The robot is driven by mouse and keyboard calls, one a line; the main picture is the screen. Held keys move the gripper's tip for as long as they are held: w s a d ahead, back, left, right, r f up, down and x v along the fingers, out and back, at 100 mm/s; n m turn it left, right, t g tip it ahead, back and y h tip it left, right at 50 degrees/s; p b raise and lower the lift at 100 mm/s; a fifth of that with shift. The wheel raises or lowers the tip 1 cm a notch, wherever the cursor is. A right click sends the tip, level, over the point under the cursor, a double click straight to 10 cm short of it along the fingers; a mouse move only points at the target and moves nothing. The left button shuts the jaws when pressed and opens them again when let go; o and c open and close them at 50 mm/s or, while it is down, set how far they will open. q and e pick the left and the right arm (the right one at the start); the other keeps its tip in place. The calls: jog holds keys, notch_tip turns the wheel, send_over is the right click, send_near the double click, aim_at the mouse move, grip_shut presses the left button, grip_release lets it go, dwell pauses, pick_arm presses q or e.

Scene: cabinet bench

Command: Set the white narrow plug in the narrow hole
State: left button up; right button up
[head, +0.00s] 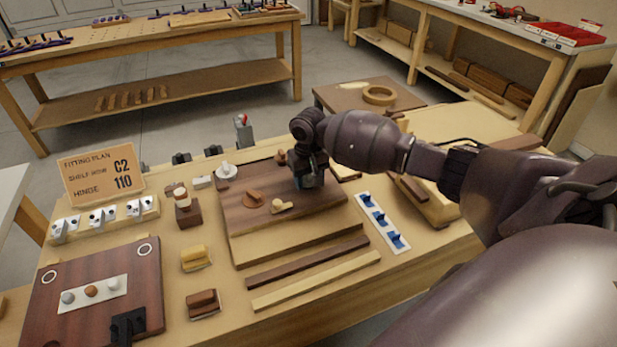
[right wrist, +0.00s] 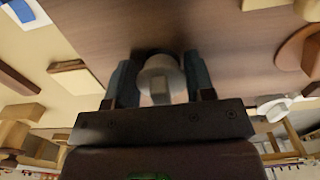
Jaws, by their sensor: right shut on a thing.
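My right gripper (head: 308,180) is low over the far right part of the dark brown board (head: 335,195). In the right wrist view its two fingers (right wrist: 160,80) are shut on a whitish plug (right wrist: 162,72) with a round top and a small raised grip. The plug is right at the board's surface; I cannot tell whether it is seated in a hole. The fingers hide it in the head view. The narrow hole is not visible. My left gripper is not in view.
Yellow (head: 195,258) and brown (head: 203,303) blocks lie left of the board. Two strips lie in front. A white strip with blue clips (head: 383,222) lies to the right. An orange sign (head: 103,181) stands at left.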

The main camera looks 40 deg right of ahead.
jog(key=shift+f, duration=0.25)
jog(key=o, duration=1.2)
